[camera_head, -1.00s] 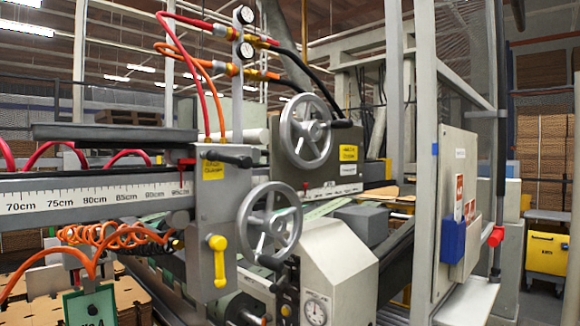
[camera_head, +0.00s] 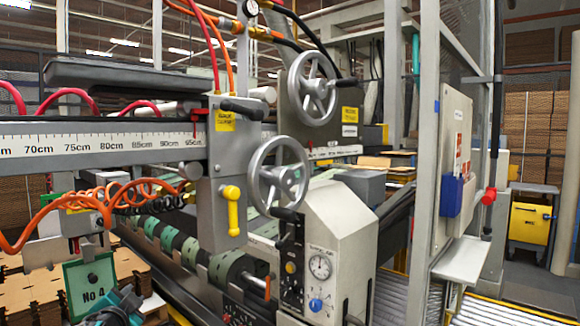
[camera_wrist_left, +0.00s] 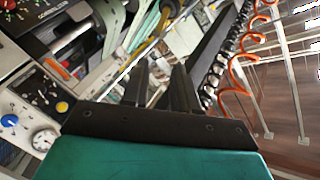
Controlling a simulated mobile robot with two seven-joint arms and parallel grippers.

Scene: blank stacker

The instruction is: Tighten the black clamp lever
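The black clamp lever (camera_head: 242,106) sticks out sideways near the top of the grey carriage block (camera_head: 229,150), beside a yellow label. It lies roughly level. A yellow lever (camera_head: 232,210) hangs on the lower front of the same block. My left gripper shows in the left wrist view (camera_wrist_left: 160,88), with two black fingers standing apart and nothing seen between them. In the head view, a teal and black part of my left arm shows at the bottom left, well below and left of the lever. My right gripper is not in view.
Two grey handwheels (camera_head: 279,175) (camera_head: 314,88) sit right of the block. A ruled scale rail (camera_head: 90,145) runs left from it. Coiled orange hoses (camera_head: 125,190) and a green sign (camera_head: 91,284) hang below. A control box (camera_head: 335,255) stands to the right.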

